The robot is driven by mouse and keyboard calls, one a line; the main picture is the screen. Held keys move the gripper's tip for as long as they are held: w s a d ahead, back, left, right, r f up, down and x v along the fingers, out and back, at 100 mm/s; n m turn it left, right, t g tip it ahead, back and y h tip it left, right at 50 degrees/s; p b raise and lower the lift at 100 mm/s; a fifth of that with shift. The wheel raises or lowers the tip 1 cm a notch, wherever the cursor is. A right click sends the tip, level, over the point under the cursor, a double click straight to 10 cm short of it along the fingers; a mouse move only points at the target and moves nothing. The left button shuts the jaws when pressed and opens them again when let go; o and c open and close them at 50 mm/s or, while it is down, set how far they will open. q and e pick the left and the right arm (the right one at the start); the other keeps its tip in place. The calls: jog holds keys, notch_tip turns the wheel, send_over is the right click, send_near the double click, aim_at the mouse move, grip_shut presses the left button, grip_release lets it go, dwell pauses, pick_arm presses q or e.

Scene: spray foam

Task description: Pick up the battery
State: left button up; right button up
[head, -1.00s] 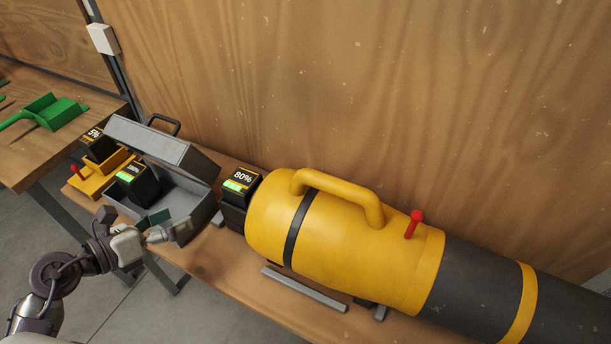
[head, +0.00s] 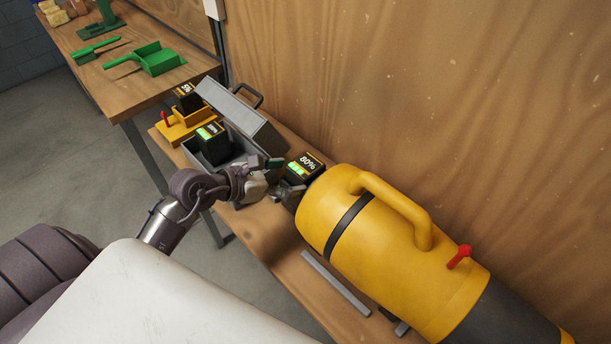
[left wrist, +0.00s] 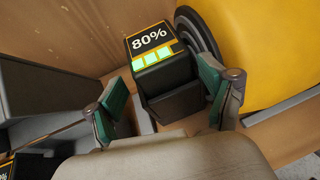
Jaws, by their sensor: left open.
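A black battery (head: 304,166) with an 80% label and green bars sits at the left end of the yellow cylindrical machine (head: 365,215). In the left wrist view the battery (left wrist: 162,68) stands upright against the machine's round dark end fitting. My left gripper (head: 277,179) is open just left of this battery in the head view. In the left wrist view its two green-padded fingers (left wrist: 168,100) are on either side of the battery's lower part, with visible gaps and no clear grip. My right gripper is not in view.
A grey open toolbox (head: 245,118) holds another battery (head: 210,143). Behind it, a 5% battery (head: 187,97) sits in a yellow charger (head: 183,128). A grey bar (head: 336,283) lies along the bench's front. A green dustpan (head: 158,60) is on the far table.

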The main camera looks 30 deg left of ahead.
aim_at(304, 169)
pick_arm(q)
jog(key=p+x, duration=0.1)
jog(key=x, duration=0.3)
jog(key=shift+w+r, duration=0.15)
jog(key=shift+w, duration=0.05)
jog(key=shift+r, duration=0.1)
jog(key=c, duration=1.2)
